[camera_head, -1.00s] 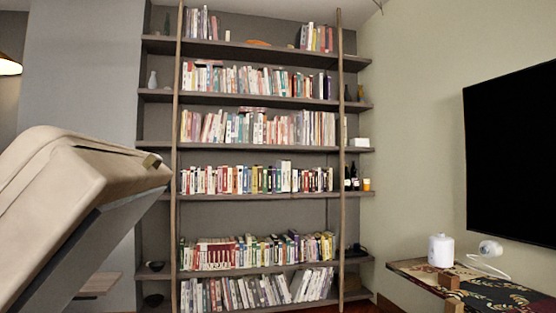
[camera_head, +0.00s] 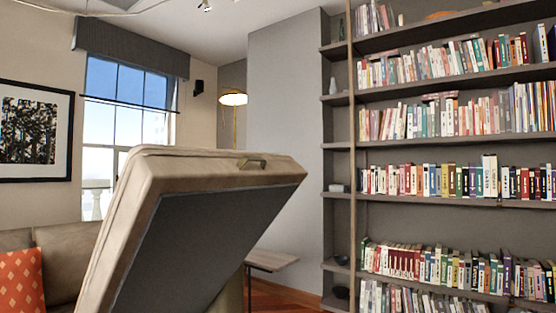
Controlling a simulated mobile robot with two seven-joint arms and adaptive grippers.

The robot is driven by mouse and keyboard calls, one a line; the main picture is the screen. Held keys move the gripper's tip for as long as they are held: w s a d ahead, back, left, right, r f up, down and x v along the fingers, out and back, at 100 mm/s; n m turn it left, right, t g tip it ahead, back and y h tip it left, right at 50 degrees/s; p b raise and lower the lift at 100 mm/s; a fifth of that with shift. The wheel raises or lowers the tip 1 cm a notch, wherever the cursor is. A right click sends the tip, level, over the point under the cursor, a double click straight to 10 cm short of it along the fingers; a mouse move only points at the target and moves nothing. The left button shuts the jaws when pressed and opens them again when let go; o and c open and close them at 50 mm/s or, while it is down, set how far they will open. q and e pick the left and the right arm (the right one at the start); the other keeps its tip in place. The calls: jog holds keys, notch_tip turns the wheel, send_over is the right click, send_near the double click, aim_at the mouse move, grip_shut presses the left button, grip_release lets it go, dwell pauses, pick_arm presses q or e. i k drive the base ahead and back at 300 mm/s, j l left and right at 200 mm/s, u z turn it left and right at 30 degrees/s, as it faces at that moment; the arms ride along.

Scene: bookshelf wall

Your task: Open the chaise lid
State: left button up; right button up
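The beige upholstered chaise lid (camera_head: 140,205) stands raised and steeply tilted in the left and middle of the head view. Its dark flat underside (camera_head: 200,240) faces me and to the right. A small handle or tab (camera_head: 252,163) sits near its upper edge. The lower end of the lid and its hinge are out of frame. Neither of my grippers is in view, and nothing of mine is seen touching the lid.
A tall bookshelf (camera_head: 432,212) full of books fills the right side. A sofa (camera_head: 75,250) with an orange cushion (camera_head: 20,282) is at the lower left. A small side table (camera_head: 270,260) stands behind the lid. A lit lamp (camera_head: 233,99) is near the window.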

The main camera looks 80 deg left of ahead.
aim_at(181, 227)
jog(key=i+j+u, duration=0.15)
jog(key=u, duration=0.25)
jog(key=i+j+u, duration=0.1)
jog(key=i+u, duration=0.15)
jog(key=u, duration=0.2)
jog(key=i+u, duration=0.2)
jog(key=u, duration=0.2)
jog(key=i+u, duration=0.2)
jog(key=u, duration=0.25)
jog(key=i+l+u, duration=0.15)
jog(key=u, duration=0.25)
jog(key=i, duration=0.05)
